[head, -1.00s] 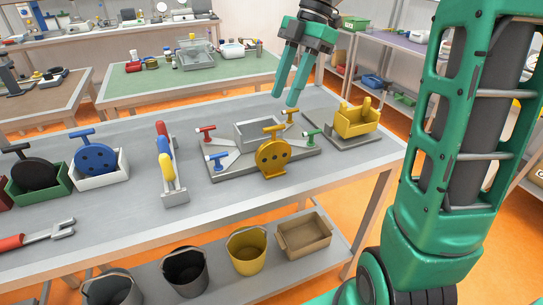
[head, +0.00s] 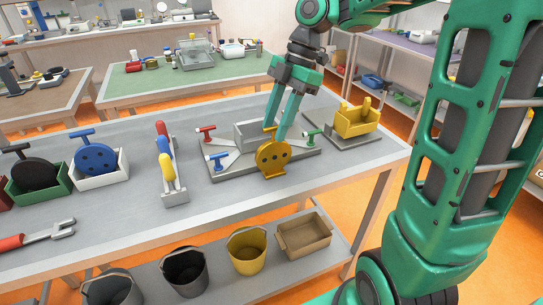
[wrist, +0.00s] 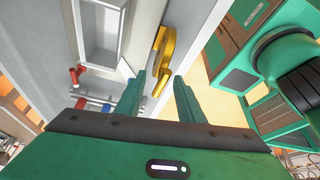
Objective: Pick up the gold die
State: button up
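In the wrist view, the gold die (wrist: 163,48) shows just beyond and between the two green fingertips (wrist: 159,76). The fingers are apart, with a gap between them; I cannot tell whether either touches the die.
The fixture has a grey box (head: 250,135) in its middle and red (head: 206,132), blue (head: 217,159) and green (head: 310,137) handles around it. A yellow block (head: 357,122) stands right. A rack with coloured handles (head: 171,175) stands left; bench is clear between.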

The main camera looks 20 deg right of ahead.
jog(key=shift+x, duration=1)
grip_shut()
dwell(0.7)
